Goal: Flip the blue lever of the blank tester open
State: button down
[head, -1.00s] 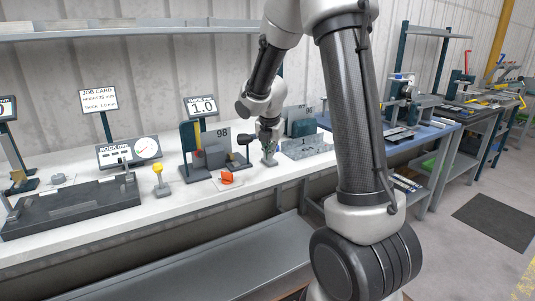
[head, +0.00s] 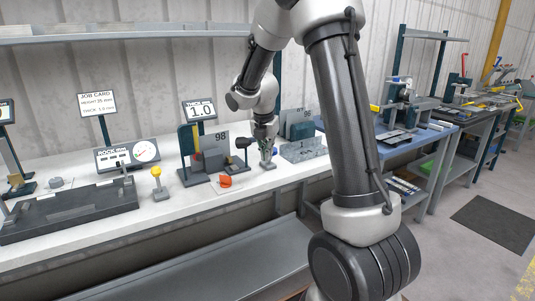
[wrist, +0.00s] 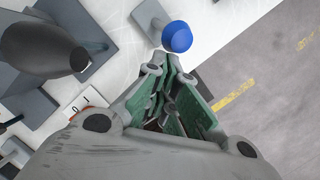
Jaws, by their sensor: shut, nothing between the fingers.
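The blue lever's round knob (wrist: 177,36) shows in the wrist view on a grey arm above a grey base, just beyond my fingertips. In the head view a bit of the blue knob (head: 274,152) shows beside my gripper (head: 267,154). My gripper is shut and empty, pointing down over the small grey base (head: 268,165) on the white bench. In the wrist view my gripper (wrist: 168,75) has its green-padded fingers close to the knob; I cannot tell if they touch. My fingers hide part of the lever in the head view.
A grey slab (head: 303,150) lies to the right. The front bench edge is near.

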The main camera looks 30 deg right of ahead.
jog(key=shift+w+r+g, duration=0.1)
jog(key=shift+w+g, duration=0.1)
jog(key=shift+g, duration=0.7)
jog(key=shift+w+r, duration=0.3)
jog(key=shift+w, duration=0.6)
jog(key=shift+w+r, duration=0.25)
jog(key=shift+w, duration=0.6)
jog(key=shift+w+r, duration=0.3)
jog(key=shift+w, duration=0.6)
jog(key=shift+r, duration=0.1)
jog(key=shift+v, duration=0.75)
